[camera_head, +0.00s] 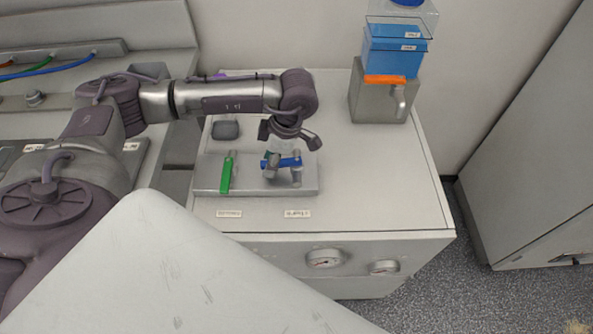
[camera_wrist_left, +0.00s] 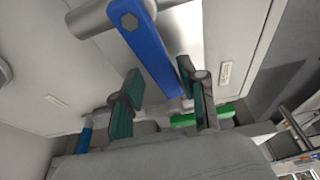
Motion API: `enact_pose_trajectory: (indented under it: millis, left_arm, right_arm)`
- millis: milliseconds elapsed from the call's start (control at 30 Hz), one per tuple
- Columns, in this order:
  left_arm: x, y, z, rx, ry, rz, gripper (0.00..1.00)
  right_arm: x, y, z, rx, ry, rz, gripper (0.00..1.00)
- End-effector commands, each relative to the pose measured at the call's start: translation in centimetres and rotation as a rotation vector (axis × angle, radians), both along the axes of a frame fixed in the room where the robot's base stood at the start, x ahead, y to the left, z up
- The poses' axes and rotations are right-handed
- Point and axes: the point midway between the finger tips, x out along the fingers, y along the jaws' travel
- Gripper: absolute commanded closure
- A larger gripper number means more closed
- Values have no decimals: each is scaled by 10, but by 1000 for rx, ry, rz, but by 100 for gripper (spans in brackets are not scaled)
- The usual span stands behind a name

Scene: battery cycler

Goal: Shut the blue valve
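The blue valve handle (camera_head: 288,162) lies crosswise on the right part of a grey metal plate (camera_head: 262,189) on the cabinet top. A green valve handle (camera_head: 227,173) stands to its left and points toward the front. My left gripper (camera_head: 283,151) points down directly over the blue handle and hides part of it. In the left wrist view the gripper (camera_wrist_left: 160,92) is open. The blue handle (camera_wrist_left: 152,48) reaches toward the space between its fingers, its free end close to the right finger. I cannot tell whether they touch. My right gripper is not in view.
Two small labels, one of them a right label (camera_head: 297,214), lie in front of the plate. Gauges (camera_head: 325,258) sit on the cabinet front. A grey block with an orange lever (camera_head: 385,79) and blue container stands at the back right. The cabinet top (camera_head: 375,170) between is clear.

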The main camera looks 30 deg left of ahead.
Motion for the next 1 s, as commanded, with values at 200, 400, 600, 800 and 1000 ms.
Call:
enact_pose_trajectory:
  millis: [200,400,600,800,1000]
  left_arm:
    - [0,0,0,0,-1,2,76]
    - [0,0,0,-1,0,3,76]
    - [2,1,-1,-1,-1,4,76]
    - [4,2,0,0,-2,5,76]
    - [4,2,0,0,-2,5,64]
  right_arm:
    - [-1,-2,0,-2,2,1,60]
    - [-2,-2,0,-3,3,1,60]
    - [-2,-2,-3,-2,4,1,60]
    - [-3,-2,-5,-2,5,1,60]
    - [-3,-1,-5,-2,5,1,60]
